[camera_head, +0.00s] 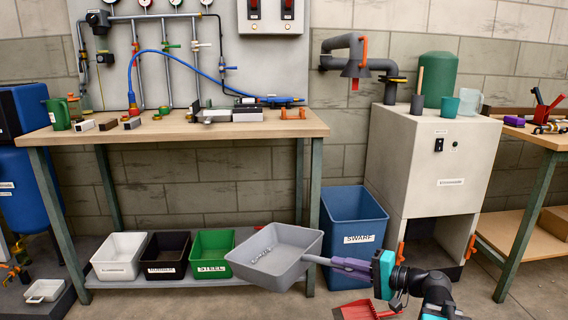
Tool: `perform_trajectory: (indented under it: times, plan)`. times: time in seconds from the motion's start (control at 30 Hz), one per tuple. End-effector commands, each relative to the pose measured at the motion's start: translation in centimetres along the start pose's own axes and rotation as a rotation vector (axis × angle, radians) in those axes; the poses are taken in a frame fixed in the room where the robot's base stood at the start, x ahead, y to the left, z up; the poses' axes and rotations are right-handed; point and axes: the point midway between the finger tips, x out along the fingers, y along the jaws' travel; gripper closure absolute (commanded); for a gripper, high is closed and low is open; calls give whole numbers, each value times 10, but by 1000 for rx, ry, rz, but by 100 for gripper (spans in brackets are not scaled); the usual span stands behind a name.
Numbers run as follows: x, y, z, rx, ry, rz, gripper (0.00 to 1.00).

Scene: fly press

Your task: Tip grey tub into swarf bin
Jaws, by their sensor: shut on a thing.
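The grey tub (298,244) is held in the air in front of the bench's lower shelf, tilted, with its inside facing me. A few small pale bits lie at its left inner side. My gripper (345,264) is shut at the tub's right side, on what looks like its handle; the exact contact is too small to tell. The blue swarf bin (352,211), labelled SWARF, stands on the floor behind and to the right of the tub. Its top is open, and its contents are not visible. The tub is apart from the bin opening.
White (119,257), black (165,256) and green (212,254) tubs stand on the lower shelf. A grey cabinet (432,160) is right of the bin. A red dustpan (358,311) lies on the floor. The workbench (180,130) overhangs the shelf.

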Motion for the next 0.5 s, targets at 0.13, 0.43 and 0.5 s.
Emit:
perform_trajectory:
  times: [0.13,0.43,0.5]
  plan:
    - [-4,-21,0,0,1,-6,100]
    - [-10,-47,-1,-1,1,-6,100]
    - [-11,-53,-1,0,2,-6,100]
